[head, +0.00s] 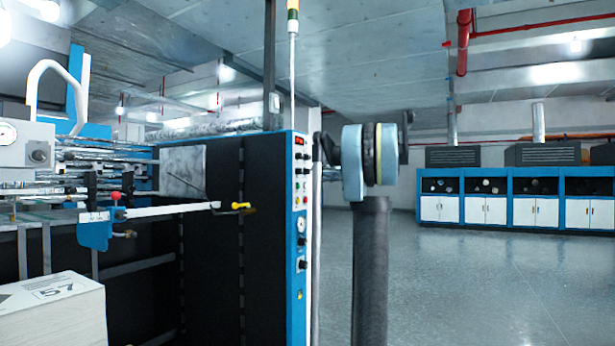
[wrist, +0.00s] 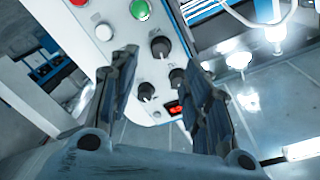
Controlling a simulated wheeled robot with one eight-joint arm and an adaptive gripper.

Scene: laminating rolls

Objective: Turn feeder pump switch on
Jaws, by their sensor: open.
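A narrow white control panel (head: 301,172) with a blue edge stands on the end of the machine in the head view. The wrist view shows the panel (wrist: 126,30) close up and tilted, with black rotary knobs. One knob (wrist: 160,47) lies between my fingertips in the picture, another (wrist: 146,91) is lower left, and a third (wrist: 177,78) is partly behind the right finger. Labels are unreadable, so I cannot tell which is the feeder pump switch. My gripper (wrist: 162,64) is open and empty in front of the panel; contact is unclear.
The panel also carries a green button (wrist: 140,9), a white button (wrist: 104,32) and a small red display (wrist: 175,109). The laminating machine (head: 215,250) fills the left of the head view. Open floor (head: 470,290) lies to the right, with blue cabinets (head: 515,205) far behind.

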